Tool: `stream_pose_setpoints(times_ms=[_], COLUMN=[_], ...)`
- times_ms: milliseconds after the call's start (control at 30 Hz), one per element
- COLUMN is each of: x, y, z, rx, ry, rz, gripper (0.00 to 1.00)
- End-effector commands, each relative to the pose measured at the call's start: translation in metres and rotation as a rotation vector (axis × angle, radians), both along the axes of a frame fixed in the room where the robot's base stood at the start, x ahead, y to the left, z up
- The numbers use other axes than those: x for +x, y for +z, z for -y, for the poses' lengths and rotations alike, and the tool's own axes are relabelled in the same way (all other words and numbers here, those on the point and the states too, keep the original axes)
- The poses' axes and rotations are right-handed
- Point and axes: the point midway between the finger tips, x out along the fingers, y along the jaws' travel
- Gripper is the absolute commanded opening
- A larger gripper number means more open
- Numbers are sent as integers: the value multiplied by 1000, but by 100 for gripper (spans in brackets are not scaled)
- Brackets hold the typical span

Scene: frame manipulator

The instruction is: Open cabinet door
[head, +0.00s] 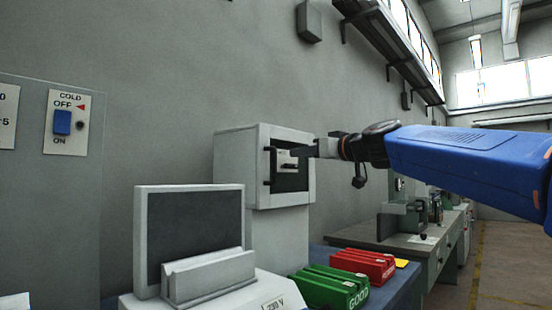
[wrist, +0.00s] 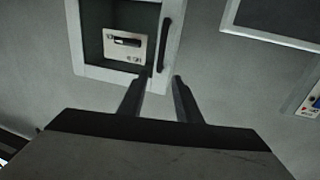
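The cabinet (head: 236,165) is a light grey box on the wall side in the head view. Its door (head: 310,180) has a dark window, looks shut, and carries a black vertical handle (head: 267,166) on its left edge. In the wrist view the door frame (wrist: 110,74) is at the top, with the handle (wrist: 168,42) on its right side. My gripper (head: 293,152) is in front of the door, its fingers pointing at it. In the wrist view my gripper (wrist: 161,77) is open and empty, its fingertips either side of the handle's lower end. Contact cannot be told.
A grey monitor-like unit (head: 195,232) stands in front, left of the cabinet. Green boxes (head: 330,287) and red boxes (head: 363,263) lie on the blue bench below. A switch panel (head: 68,122) is on the left wall. A workbench (head: 400,243) stands at right.

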Motion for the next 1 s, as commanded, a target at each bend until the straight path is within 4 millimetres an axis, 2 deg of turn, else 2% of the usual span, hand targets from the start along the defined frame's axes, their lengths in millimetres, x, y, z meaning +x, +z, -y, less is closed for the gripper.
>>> stream_pose_setpoints(times_ms=[600,800,1000], x=[78,98,110], y=[-2,-1,-1], z=[-68,-85,-95], rx=[0,-1,0], ry=[1,1,1], rz=[-3,-2,-1], gripper=[31,31,31])
